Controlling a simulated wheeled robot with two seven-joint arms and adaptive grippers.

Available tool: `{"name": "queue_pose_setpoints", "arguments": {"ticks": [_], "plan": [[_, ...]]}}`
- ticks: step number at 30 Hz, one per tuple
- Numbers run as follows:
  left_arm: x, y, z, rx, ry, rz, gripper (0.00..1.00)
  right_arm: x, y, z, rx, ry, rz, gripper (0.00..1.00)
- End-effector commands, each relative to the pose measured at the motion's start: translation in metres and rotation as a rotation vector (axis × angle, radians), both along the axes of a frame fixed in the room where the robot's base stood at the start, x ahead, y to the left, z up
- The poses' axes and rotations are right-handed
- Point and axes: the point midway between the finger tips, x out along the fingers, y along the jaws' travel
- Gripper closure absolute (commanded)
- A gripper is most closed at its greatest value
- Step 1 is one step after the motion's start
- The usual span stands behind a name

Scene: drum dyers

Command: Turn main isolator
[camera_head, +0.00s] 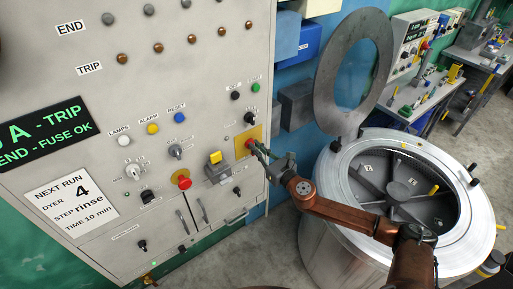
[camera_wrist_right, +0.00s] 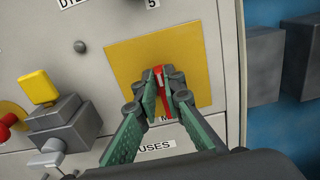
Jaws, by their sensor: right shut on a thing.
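The main isolator is a red handle (camera_wrist_right: 159,72) on a square yellow plate (camera_wrist_right: 128,60). In the head view the yellow plate (camera_head: 256,131) sits at the right edge of the grey control panel. My right gripper (camera_head: 255,149) reaches it from the right. In the right wrist view the green fingers of this gripper (camera_wrist_right: 164,94) are closed on the two sides of the red handle, which looks roughly upright. The fingers hide part of the handle and of a label below it. My left gripper is out of view.
Left of the isolator are a yellow-topped grey switch box (camera_head: 217,171) and a red emergency button (camera_head: 183,181) on the panel (camera_head: 120,90). A steel drum (camera_head: 330,240) with its round lid (camera_head: 352,75) raised stands right, close to my right arm.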

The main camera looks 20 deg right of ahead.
Motion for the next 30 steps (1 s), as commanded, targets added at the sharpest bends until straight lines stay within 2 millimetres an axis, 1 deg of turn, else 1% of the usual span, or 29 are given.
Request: {"name": "queue_pose_setpoints", "arguments": {"ticks": [11,17,23,30], "plan": [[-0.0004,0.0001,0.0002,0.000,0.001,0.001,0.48,0.0001,-0.0007,0.0000,0.008,0.003,-0.001,1.00],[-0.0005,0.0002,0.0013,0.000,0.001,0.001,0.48,0.0007,-0.0016,0.0007,0.065,0.023,-0.002,1.00],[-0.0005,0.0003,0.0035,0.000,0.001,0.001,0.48,0.0012,-0.0032,0.0001,0.192,0.070,-0.001,1.00],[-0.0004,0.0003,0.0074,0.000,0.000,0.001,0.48,0.0024,-0.0063,-0.0007,0.400,0.144,-0.002,1.00]]}}
